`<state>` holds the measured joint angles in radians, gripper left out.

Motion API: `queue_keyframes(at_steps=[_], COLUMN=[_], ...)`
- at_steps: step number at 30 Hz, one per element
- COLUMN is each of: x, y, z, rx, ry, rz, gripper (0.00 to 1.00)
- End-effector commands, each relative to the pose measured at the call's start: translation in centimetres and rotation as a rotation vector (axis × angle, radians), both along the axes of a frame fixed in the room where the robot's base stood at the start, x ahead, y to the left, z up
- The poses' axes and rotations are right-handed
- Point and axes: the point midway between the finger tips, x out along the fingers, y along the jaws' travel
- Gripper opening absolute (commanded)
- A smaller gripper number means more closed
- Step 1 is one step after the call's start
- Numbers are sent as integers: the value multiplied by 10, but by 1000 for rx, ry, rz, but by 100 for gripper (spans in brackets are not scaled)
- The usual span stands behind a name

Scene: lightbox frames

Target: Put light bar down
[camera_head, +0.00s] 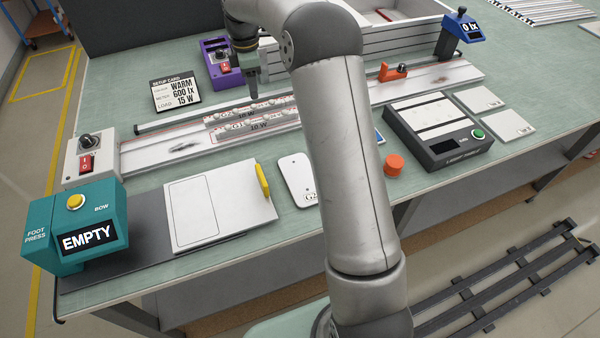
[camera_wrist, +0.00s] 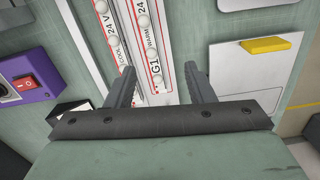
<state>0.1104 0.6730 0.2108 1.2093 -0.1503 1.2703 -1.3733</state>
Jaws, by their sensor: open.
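Two light bars lie side by side in the middle of the long rail bed, the farther one marked G2 (camera_head: 228,115) and the nearer one G1 (camera_head: 240,127). Both are white strips with round lamps. In the wrist view the G1 bar (camera_wrist: 152,50) runs between my fingers, and the other bar (camera_wrist: 106,22) lies to its left. My gripper (camera_head: 251,88) is open and empty near the bars; the wrist view shows its fingertips (camera_wrist: 159,72) apart on either side of G1. I cannot tell the height of the fingertips above the bar.
A setup card (camera_head: 175,90) and purple switch box (camera_head: 222,66) stand behind the rail bed. A grey switch box (camera_head: 92,158) is at its left end.

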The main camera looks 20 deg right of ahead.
Motion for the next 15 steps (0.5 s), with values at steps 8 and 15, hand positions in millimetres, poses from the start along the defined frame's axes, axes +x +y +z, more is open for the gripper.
queue_keyframes(at_steps=[8,15], x=[-153,-308], y=[4,-2], z=[51,34], rx=[-30,11], ry=[-46,-72], rz=[-559,-1112], gripper=[48,48])
